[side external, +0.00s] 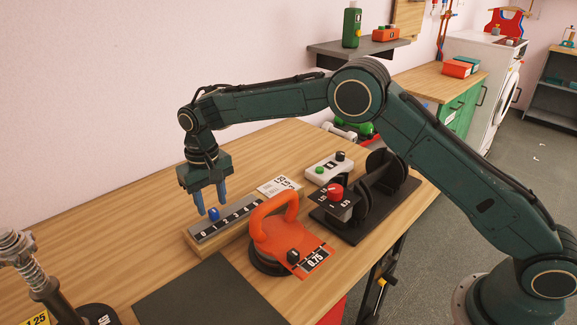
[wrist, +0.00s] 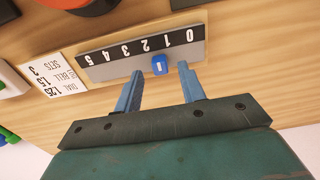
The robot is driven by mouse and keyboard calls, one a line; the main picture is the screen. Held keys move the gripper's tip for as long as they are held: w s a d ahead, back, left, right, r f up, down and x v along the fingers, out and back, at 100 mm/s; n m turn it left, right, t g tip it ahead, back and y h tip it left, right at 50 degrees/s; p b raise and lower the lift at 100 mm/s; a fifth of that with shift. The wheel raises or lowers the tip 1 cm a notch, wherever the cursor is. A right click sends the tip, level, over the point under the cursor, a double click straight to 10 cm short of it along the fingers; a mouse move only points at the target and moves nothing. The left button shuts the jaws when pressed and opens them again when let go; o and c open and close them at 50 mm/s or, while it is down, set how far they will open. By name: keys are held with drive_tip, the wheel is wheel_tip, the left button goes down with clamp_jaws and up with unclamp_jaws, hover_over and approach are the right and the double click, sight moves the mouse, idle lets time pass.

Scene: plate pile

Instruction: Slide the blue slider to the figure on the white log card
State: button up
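The blue slider (side external: 214,215) sits on a grey scale strip (side external: 240,218) marked 0 to 5, near the low end, about at the 1. In the wrist view the strip is upside down and the blue slider (wrist: 159,67) lies by its near edge. My gripper (side external: 212,208) is open, with its blue fingers pointing down. One finger is on each side of the slider, with gaps showing. The white log card (side external: 280,186) lies beyond the high end. In the wrist view its upside-down print appears to read DIAL 1.25, BELL 1.5, SETS 3.
An orange kettlebell-like weight (side external: 272,238) with a 0.75 label stands close beside the strip. A black stand with a red knob (side external: 335,192) and a white button box (side external: 330,168) are farther right. A dark mat (side external: 212,295) lies in front. Bare wood is left of the strip.

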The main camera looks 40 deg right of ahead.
sight(214, 214)
drive_tip(key=shift+f, duration=1.2)
clamp_jaws()
